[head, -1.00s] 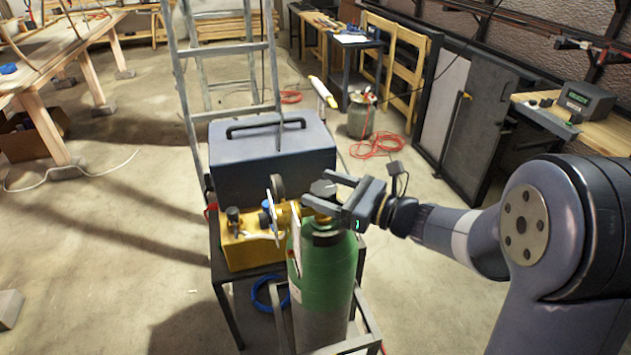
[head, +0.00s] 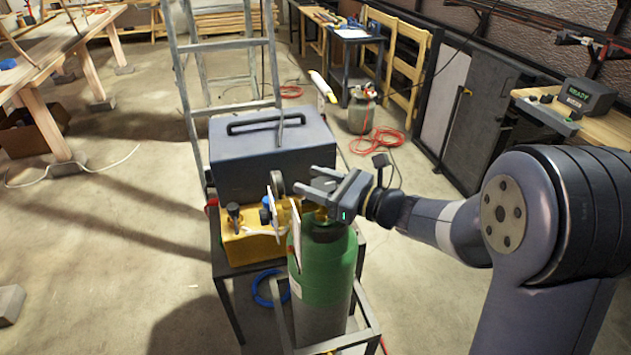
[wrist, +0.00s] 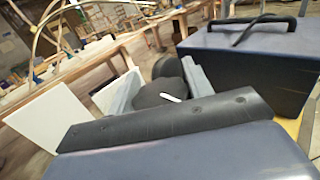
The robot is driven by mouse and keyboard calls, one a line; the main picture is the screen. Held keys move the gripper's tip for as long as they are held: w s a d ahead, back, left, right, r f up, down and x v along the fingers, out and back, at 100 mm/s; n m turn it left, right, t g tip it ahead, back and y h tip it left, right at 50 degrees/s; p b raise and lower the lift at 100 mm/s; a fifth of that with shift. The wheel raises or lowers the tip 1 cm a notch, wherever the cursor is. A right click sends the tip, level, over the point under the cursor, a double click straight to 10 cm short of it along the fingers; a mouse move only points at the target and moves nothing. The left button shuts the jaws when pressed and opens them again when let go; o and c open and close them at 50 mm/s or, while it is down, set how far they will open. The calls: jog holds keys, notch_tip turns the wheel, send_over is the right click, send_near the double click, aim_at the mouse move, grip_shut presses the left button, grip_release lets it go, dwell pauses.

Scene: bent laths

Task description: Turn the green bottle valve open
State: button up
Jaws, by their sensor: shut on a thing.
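The green bottle (head: 325,268) stands upright in a metal frame, green at the shoulder and grey lower down. My gripper (head: 317,187) is at the bottle's top, reaching in from the right. In the wrist view the dark round valve knob (wrist: 160,92) sits between my two grey fingers, which close on it from both sides; a short white mark shows on the knob. In the head view my gripper hides most of the valve. A white tag (head: 295,238) hangs at the bottle's left side.
A yellow unit (head: 245,247) and a dark blue-grey case (head: 270,148) with a handle stand close behind and left of the bottle. A ladder (head: 187,95) rises behind the case. The floor at left is mostly clear.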

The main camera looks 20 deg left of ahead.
jog(key=shift+c, duration=0.7)
jog(key=shift+g, duration=0.3)
jog(key=n+g+p, duration=0.1)
jog(key=n+g, duration=0.2)
jog(key=g, duration=0.1)
jog(key=shift+s, duration=0.15)
jog(key=n+g+p, duration=0.1)
jog(key=g, duration=0.1)
jog(key=n+g, duration=0.2)
jog(key=n+g+h+p, duration=0.1)
jog(key=g, duration=0.2)
jog(key=shift+s+r+n+p, duration=0.1)
jog(key=shift+s+n+p, duration=0.2)
jog(key=shift+s+p, duration=0.05)
jog(key=n+g+h+p, duration=0.2)
jog(key=p, duration=0.1)
jog(key=n+g+p, duration=0.1)
jog(key=g, duration=0.1)
jog(key=shift+s+d+r+h, duration=0.15)
jog(key=shift+s+h, duration=0.1)
jog(key=shift+h, duration=0.15)
jog(key=shift+n+g+h+p, duration=0.4)
jog(key=shift+g+p, duration=0.1)
jog(key=shift+p, duration=0.45)
jog(key=shift+s+d+f+n+g+h+p, duration=0.1)
jog(key=shift+f+n+g+h+p, duration=0.25)
jog(key=shift+p, duration=0.2)
